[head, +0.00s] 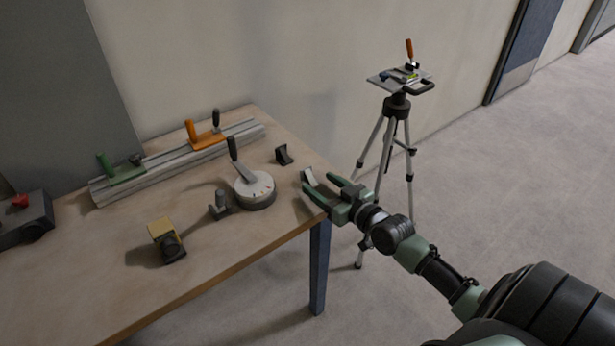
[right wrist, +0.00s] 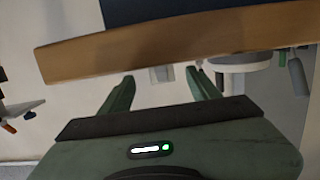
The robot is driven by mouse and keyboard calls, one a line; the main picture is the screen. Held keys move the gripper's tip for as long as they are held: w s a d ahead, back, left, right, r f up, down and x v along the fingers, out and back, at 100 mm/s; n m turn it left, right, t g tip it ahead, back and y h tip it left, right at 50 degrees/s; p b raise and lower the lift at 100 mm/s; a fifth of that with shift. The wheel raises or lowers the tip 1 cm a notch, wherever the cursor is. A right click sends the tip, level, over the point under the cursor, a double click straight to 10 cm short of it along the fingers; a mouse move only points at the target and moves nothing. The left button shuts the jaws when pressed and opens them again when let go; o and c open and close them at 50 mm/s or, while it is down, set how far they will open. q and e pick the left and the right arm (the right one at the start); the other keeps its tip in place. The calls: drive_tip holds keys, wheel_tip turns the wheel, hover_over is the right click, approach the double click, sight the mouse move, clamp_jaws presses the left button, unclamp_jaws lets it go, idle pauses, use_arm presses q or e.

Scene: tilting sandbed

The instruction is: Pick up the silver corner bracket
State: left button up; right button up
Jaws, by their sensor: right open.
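The silver corner bracket (head: 308,176) stands on the table near its right corner. In the right wrist view the bracket (right wrist: 161,74) shows as a small pale piece between and just beyond the fingertips. My right gripper (head: 320,184) is open and reaches in over the table's right corner, with its fingers pointing toward the bracket. In the right wrist view the two green fingers (right wrist: 160,80) are spread apart, with nothing clearly held. Whether a finger touches the bracket I cannot tell. My left gripper is not in view.
A dark bracket (head: 283,155) and a round white dial with a lever (head: 256,188) stand close by on the table (head: 215,262). A rail with green and orange handles (head: 180,164) lies behind. A tripod (head: 397,108) stands right of the table.

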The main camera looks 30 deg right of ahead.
sight(312, 180)
drive_tip(key=w, duration=0.3)
drive_tip(key=w+f, duration=0.1)
drive_tip(key=shift+w+a, duration=0.25)
drive_tip(key=shift+w, duration=0.25)
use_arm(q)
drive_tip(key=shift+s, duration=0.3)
use_arm(e)
clamp_jaws()
